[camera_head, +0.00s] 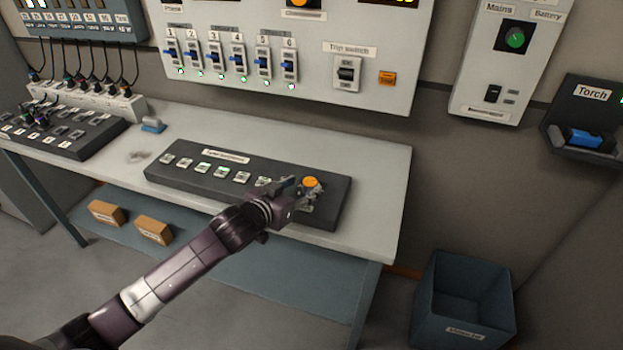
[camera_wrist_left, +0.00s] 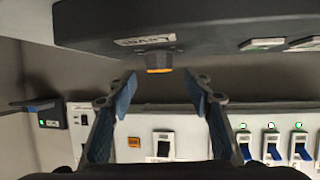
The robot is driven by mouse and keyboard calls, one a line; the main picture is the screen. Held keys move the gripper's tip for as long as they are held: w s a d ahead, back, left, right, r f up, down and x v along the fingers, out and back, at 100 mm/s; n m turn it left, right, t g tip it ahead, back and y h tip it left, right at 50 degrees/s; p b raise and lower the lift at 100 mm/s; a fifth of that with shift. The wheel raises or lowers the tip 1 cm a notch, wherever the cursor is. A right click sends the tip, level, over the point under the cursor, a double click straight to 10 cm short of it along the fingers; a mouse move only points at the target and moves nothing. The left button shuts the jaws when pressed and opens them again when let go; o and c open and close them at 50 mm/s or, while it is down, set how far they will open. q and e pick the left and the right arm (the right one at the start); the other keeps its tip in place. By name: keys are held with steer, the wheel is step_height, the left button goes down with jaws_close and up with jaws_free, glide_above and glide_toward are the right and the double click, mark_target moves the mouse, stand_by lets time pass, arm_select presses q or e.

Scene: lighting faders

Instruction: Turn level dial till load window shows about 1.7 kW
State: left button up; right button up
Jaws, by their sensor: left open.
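The level dial is an orange-topped knob (camera_head: 311,182) at the right end of a dark control panel (camera_head: 330,212) on the bench. In the left wrist view, the dial (camera_wrist_left: 158,62) shows beside a label reading Level. My left gripper (camera_head: 305,194) is at the dial in the head view. In the wrist view, its two open fingers (camera_wrist_left: 164,90) are spread wide, with the dial between and just beyond the tips, apparently untouched. My right gripper is not in view.
The panel has a row of lit buttons (camera_head: 204,167) left of the dial. A wall panel (camera_head: 384,98) with several blue switches hangs behind. A blue bin (camera_head: 437,305) stands on the floor at right. The bench top (camera_head: 376,170) right of the panel is clear.

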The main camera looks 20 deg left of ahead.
mark_target(310, 182)
arm_select(q)
steer(key=x, duration=0.4)
steer(key=shift+w+f, duration=0.2)
steer(key=shift+w, duration=0.1)
steer(key=shift+w+f, duration=0.1)
steer(key=shift+w, duration=0.15)
steer(key=shift+d, duration=0.1)
steer(key=c, duration=1.2)
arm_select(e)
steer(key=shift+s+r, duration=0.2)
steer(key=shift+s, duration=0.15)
arm_select(q)
steer(key=shift+d, duration=0.1)
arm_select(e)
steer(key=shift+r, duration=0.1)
arm_select(q)
steer(key=shift+n+y+p, duration=0.4)
steer(key=shift+y, duration=0.1)
steer(key=shift+n+y, duration=0.6)
steer(key=shift+y, duration=0.1)
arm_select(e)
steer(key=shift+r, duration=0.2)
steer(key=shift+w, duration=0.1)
